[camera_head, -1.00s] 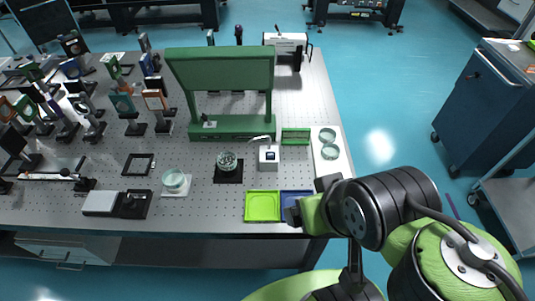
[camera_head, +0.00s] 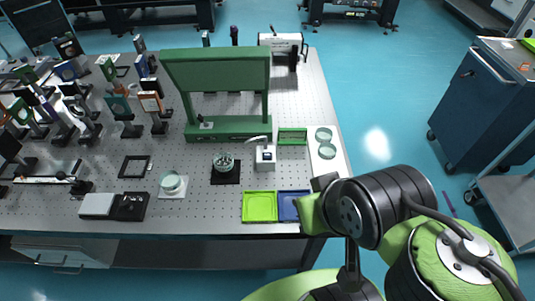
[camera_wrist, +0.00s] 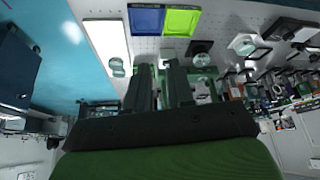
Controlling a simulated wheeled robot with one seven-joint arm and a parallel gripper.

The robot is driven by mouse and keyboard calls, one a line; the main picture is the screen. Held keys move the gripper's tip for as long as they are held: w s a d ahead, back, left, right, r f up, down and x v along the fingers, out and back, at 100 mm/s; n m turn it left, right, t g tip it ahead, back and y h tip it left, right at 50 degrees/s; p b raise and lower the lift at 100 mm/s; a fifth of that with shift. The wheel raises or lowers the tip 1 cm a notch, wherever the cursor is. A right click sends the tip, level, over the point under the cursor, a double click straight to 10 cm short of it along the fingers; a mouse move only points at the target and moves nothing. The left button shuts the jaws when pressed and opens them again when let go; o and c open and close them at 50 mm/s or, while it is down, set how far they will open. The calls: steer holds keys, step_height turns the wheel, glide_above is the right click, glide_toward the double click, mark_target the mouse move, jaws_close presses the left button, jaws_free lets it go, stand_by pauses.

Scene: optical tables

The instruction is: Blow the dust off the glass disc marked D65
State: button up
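Two clear glass discs, one at the back (camera_head: 323,134) and one in front (camera_head: 327,151), lie on a white strip (camera_head: 334,168) at the table's right side. A pale glass disc or dish (camera_head: 171,183) sits on a white square at the left, and another round glass piece (camera_head: 223,161) is on a black square. No D65 marking is legible on any. My gripper (camera_wrist: 160,66) shows in the wrist view with a gap between its fingers and nothing between them. The discs on the strip (camera_wrist: 117,67) show to its left. My arm hides the gripper in the head view.
A green tray (camera_head: 259,207) and a blue tray (camera_head: 289,206) lie at the front edge. A white box with a curved spout (camera_head: 265,157), a green rack (camera_head: 292,137) and a tall green frame (camera_head: 229,130) stand behind. Optical mounts crowd the left. A blue cabinet (camera_head: 481,95) stands right.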

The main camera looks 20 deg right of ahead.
jaws_close()
stand_by(1.1)
